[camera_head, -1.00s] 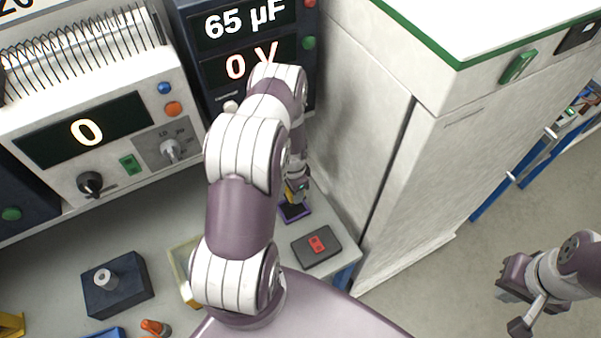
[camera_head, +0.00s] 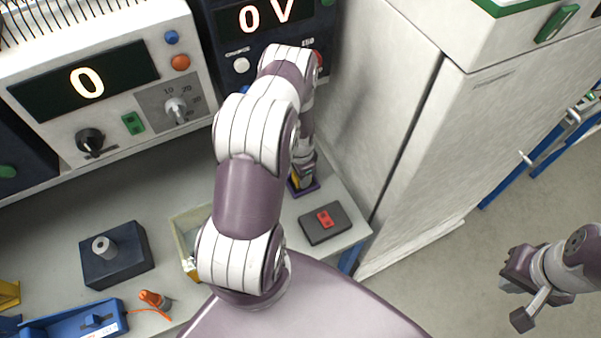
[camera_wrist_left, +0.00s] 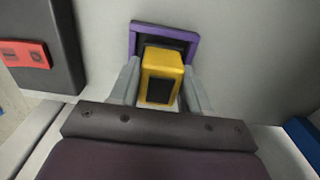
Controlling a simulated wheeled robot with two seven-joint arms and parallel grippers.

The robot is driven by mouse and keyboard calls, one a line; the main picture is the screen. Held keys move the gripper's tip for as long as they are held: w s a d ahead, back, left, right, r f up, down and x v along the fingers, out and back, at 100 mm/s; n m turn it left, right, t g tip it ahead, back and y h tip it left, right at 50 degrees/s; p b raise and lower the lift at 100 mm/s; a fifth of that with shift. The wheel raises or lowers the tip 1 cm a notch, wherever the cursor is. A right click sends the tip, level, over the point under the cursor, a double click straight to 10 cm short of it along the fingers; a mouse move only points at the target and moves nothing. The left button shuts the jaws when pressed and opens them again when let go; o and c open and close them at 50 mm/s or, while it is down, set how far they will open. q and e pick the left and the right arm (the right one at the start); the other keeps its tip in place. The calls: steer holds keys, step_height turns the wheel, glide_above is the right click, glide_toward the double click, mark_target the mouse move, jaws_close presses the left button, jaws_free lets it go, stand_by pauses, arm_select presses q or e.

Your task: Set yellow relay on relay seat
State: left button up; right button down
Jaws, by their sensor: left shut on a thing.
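The yellow relay (camera_wrist_left: 162,70) is between the fingers of my left gripper (camera_wrist_left: 161,84), which is shut on it. The relay seat (camera_wrist_left: 191,46) has a purple frame and a dark inside. In the left wrist view the relay overlaps the near part of the seat; I cannot tell whether it is fully in. In the head view the relay (camera_head: 295,181) and the seat (camera_head: 309,190) show small behind my left arm, with my left gripper (camera_head: 303,177) partly hidden. My right gripper (camera_head: 517,291) is empty at the lower right, fingers apart, over the floor.
A dark box with a red switch (camera_head: 325,218) lies close to the seat. A yellowish tray (camera_head: 186,232) is partly behind my arm. A dark block with a grey post (camera_head: 117,257) and a blue tray (camera_head: 70,322) stand left. A white cabinet (camera_head: 400,120) borders the bench on the right.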

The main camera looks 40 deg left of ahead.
arm_select(q)
steer(key=shift+f, duration=0.3)
steer(key=shift+s+r, duration=0.1)
steer(key=shift+r, duration=0.05)
steer(key=o, duration=1.1)
steer(key=shift+o, duration=0.2)
step_height(320, 180, up, 13)
steer(key=b, duration=0.2)
steer(key=shift+f+b, duration=0.2)
steer(key=shift+b, duration=0.1)
